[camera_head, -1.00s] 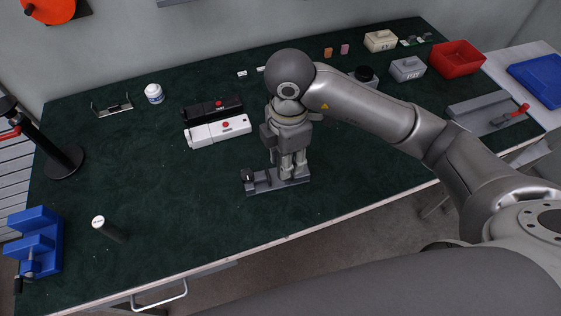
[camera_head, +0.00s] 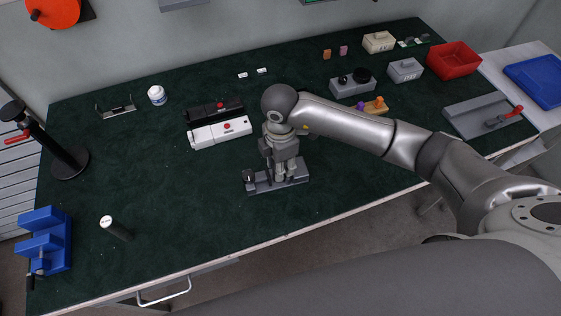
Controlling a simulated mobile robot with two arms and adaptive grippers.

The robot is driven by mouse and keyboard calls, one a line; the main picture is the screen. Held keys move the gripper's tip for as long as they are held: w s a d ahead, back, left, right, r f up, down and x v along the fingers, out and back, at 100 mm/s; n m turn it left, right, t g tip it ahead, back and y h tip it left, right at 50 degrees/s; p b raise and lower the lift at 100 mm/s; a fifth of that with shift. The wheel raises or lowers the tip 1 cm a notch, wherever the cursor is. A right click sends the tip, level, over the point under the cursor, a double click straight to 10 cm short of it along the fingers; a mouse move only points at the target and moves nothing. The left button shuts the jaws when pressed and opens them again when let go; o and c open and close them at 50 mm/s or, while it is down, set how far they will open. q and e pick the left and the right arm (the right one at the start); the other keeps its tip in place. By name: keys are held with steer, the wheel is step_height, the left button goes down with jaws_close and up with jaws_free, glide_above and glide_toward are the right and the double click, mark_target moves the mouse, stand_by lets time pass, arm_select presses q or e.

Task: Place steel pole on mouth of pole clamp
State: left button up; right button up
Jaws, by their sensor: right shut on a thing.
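My right gripper (camera_head: 286,173) points down at a grey base (camera_head: 260,187) with a black knob, near the table's front edge. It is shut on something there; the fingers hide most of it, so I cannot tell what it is. A thin dark upright piece shows just left of the fingers. A dark cylinder with a pale labelled top (camera_head: 116,229) stands apart at the front left; it looks like a pole. I cannot tell for sure which thing is the pole clamp; the grey base may be it. My left gripper is not in view.
A blue fixture (camera_head: 44,239) and a black stand with a red lever (camera_head: 69,162) are at the left. White and black boxes (camera_head: 220,133) lie behind my gripper. The green tabletop left of centre is clear.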

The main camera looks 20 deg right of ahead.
steer(key=shift+f, duration=0.15)
steer(key=o, duration=1.1)
steer(key=shift+r, duration=0.55)
step_height(320, 180, up, 10)
steer(key=b, duration=0.2)
steer(key=shift+f+b, duration=0.1)
steer(key=shift+b, duration=0.3)
steer(key=shift+r, duration=0.75)
